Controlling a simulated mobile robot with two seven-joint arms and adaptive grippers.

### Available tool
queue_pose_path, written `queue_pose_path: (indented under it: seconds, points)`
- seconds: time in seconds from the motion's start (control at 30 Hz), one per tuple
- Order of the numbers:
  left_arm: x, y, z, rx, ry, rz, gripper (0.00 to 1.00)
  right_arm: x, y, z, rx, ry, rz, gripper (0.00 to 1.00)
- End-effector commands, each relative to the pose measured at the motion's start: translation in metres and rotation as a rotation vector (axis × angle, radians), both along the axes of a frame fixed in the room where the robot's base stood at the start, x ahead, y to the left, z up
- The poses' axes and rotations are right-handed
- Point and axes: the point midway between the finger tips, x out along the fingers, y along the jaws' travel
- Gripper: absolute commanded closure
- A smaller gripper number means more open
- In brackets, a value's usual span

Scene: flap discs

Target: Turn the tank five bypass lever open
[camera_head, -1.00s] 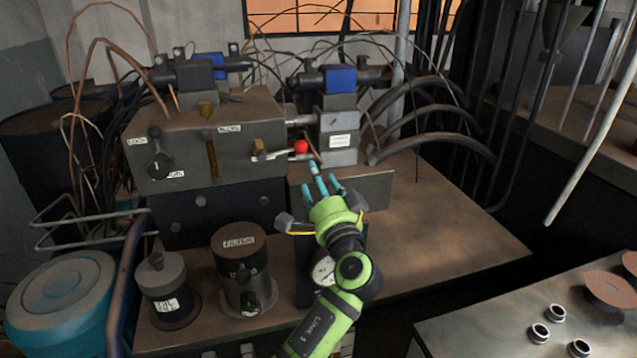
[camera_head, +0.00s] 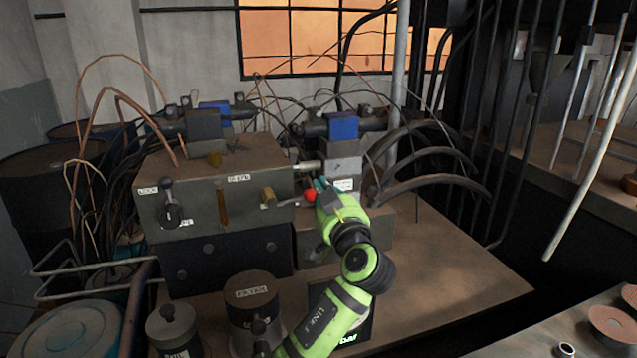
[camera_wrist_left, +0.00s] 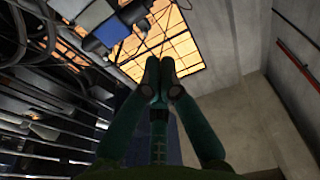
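A lever with a red ball knob (camera_head: 310,196) sticks out to the right from the front of a grey valve block (camera_head: 215,205). Its metal bar lies roughly level. My left gripper (camera_head: 321,186) is at the knob, just right of it, with its teal fingers partly hidden behind my wrist. I cannot tell whether they touch the knob. In the left wrist view the fingertips (camera_wrist_left: 162,75) are drawn together with no object seen between them. A black-knobbed handle (camera_head: 170,203) sits at the block's left, by a LOCK label. My right gripper is not in view.
Labelled canisters (camera_head: 252,308) stand in front of the block. Blue-topped valves (camera_head: 342,127), hoses and thin pipes crowd behind it. The bench top (camera_head: 440,260) right of my arm is clear. A second table with discs (camera_head: 612,325) is at the lower right.

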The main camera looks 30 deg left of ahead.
Motion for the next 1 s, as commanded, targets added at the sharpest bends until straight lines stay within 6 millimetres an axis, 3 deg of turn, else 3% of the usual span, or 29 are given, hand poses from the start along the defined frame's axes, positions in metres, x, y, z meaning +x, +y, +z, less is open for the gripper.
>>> queue_pose_path:
  seconds: [0.13, 0.4, 0.5, 0.7, 1.0]
  points:
    - [0.019, 0.025, 0.01, 0.004, 0.003, 0.006, 1.0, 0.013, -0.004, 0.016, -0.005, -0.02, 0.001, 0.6]
    - [0.054, 0.064, 0.014, 0.004, 0.006, 0.003, 1.0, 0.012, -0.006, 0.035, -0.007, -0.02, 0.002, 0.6]
    - [0.05, 0.059, -0.007, 0.003, 0.008, 0.0, 1.0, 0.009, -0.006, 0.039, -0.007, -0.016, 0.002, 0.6]
    - [0.047, 0.057, -0.024, 0.002, 0.004, 0.002, 1.0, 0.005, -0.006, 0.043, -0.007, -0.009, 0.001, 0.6]
    - [0.046, 0.057, -0.028, 0.002, 0.002, 0.001, 1.0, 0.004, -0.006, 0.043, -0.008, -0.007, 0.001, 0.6]
